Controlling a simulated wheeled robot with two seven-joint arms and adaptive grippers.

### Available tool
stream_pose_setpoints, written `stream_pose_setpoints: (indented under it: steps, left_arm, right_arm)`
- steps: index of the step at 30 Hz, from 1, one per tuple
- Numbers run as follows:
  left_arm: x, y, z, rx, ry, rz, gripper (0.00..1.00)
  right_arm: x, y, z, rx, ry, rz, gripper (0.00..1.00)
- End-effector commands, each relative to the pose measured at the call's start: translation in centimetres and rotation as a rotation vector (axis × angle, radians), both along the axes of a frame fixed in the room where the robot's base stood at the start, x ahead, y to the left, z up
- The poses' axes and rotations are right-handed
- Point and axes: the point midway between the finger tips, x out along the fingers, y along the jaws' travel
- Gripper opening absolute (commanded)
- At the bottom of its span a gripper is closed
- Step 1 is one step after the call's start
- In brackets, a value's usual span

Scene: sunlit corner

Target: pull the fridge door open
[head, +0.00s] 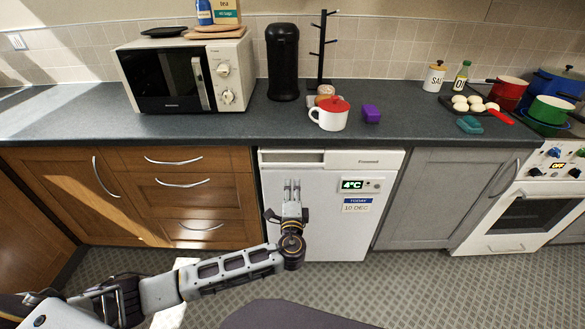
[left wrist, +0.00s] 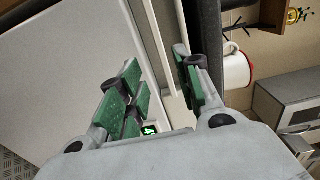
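The fridge (head: 330,225) is the white under-counter unit with a green 4°C display (head: 352,185) and a date label. Its door is shut. A recessed strip (head: 291,157) runs along its upper left. My left gripper (head: 291,185) is in front of the door's upper left part, fingers pointing up, below the strip. In the left wrist view its green-padded fingers (left wrist: 158,62) are apart with nothing held between them. The white door front (left wrist: 60,70) and the lit display (left wrist: 149,130) show behind them. Whether the fingers touch the door I cannot tell. My right gripper is out of view.
The dark countertop (head: 215,125) overhangs above the fridge. A red-lidded white pot (head: 329,116) stands on it near the front edge. Wooden drawers (head: 190,188) are left of the fridge, a grey cabinet (head: 440,190) is right.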

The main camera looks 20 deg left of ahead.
Motion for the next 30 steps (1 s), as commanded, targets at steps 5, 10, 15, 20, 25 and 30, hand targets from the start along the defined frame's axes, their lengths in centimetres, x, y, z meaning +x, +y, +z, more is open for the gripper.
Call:
stream_pose_setpoints:
  steps: [5,10,15,20,25,30]
  left_arm:
    - [1.8,0.6,0.1,0.001,-0.002,0.002,0.34]
    - [3.5,1.0,0.1,0.000,-0.002,0.001,0.34]
    - [5.3,1.5,0.0,0.000,-0.001,0.001,0.34]
    - [6.9,2.0,0.0,-0.001,-0.001,0.002,0.34]
    - [8.5,2.5,0.0,-0.001,-0.001,0.001,0.34]
    - [10.1,2.9,0.0,0.000,-0.001,0.001,0.34]
  right_arm:
    - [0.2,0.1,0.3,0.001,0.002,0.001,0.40]
    - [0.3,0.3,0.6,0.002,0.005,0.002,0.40]
    - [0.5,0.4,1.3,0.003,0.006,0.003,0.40]
    - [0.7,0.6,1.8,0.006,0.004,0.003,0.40]
    - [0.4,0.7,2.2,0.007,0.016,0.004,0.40]
    - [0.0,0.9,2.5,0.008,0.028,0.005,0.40]
